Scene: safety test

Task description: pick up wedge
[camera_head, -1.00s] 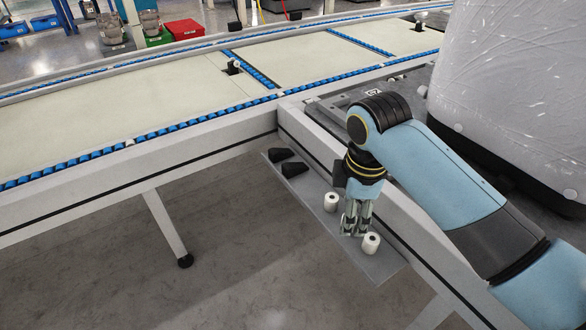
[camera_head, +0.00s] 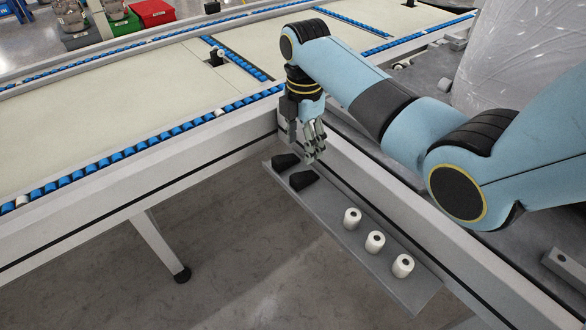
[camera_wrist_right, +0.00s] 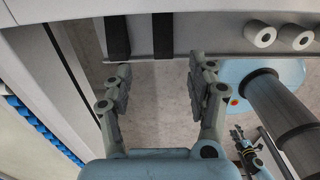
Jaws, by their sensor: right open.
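Two black wedges lie side by side at the far end of a narrow grey shelf: the farther wedge (camera_head: 286,160) and the nearer wedge (camera_head: 302,180). In the right wrist view they show as two dark strips (camera_wrist_right: 117,37) (camera_wrist_right: 162,35) at the top. My right gripper (camera_head: 313,152) is open and empty, pointing down above and just beside the wedges. Its fingers (camera_wrist_right: 160,75) are spread below the strips in the wrist view and do not hold either one. A small gripper (camera_wrist_right: 242,138), apparently my left, shows at lower right there; its jaw state is unclear.
Several white rollers, such as this one (camera_head: 375,242), stand on the shelf (camera_head: 335,228) toward its near end. The conveyor's side rail (camera_head: 375,205) runs close along the shelf. A conveyor with blue rollers (camera_head: 150,143) lies left. Open floor is left of the shelf.

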